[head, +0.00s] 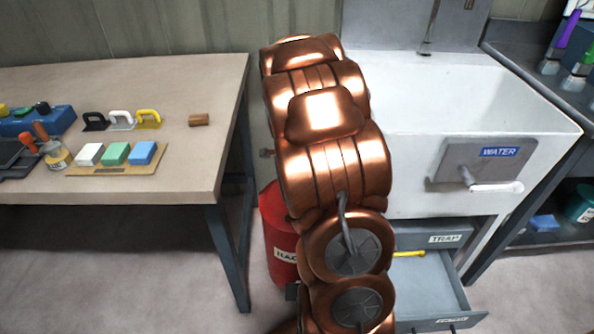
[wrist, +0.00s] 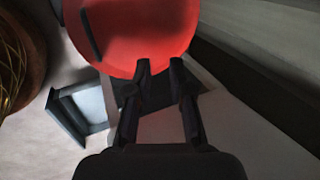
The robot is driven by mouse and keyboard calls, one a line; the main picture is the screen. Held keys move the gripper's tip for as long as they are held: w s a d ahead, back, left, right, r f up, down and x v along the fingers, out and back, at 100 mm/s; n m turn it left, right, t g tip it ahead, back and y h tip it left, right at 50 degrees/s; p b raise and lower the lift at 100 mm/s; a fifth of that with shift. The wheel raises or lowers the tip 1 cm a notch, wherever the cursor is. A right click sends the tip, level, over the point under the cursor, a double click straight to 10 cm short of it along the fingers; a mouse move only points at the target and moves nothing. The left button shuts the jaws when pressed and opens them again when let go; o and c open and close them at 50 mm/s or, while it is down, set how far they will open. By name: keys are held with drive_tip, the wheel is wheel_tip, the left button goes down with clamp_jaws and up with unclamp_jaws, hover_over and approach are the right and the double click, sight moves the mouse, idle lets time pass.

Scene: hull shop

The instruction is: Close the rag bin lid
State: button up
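The red rag bin (head: 278,240) stands on the floor between the workbench and the sink. A label partly shows on its front, and my copper arm hides its right side and much of its top. In the wrist view a broad, rounded red surface (wrist: 145,30) with a dark strip near its left edge fills the upper middle; I cannot tell whether it is the lid or the bin body. My gripper (wrist: 161,64) has its two dark fingers apart, with nothing between them. The fingertips overlap the red surface's lower edge; contact is unclear. The head view does not show my gripper.
Bare floor shows at front left.

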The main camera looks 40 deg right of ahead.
drive_tip(key=v, duration=1.2)
drive_tip(key=shift+w, duration=0.1)
idle(0.6)
drive_tip(key=s+a+n+g+y, duration=0.1)
drive_tip(key=s+a+n+y, duration=0.1)
drive_tip(key=s+a+n, duration=0.5)
drive_tip(key=s+a+n+g+y, duration=0.1)
drive_tip(key=a+n, duration=0.4)
drive_tip(key=a, duration=0.7)
drive_tip(key=s+a+r+n+g, duration=0.1)
drive_tip(key=s+a+n+g, duration=0.1)
drive_tip(key=s+a+n, duration=0.45)
drive_tip(key=s+a+r+n+g, duration=0.15)
drive_tip(key=s+a+n, duration=0.25)
drive_tip(key=s+n, duration=0.5)
wheel_tip(320, 180, up, 20)
drive_tip(key=s+m+p, duration=0.1)
drive_tip(key=p, duration=1.8)
drive_tip(key=shift+s+d+p, duration=0.2)
drive_tip(key=shift+d+p, duration=0.05)
drive_tip(key=shift+p, duration=0.15)
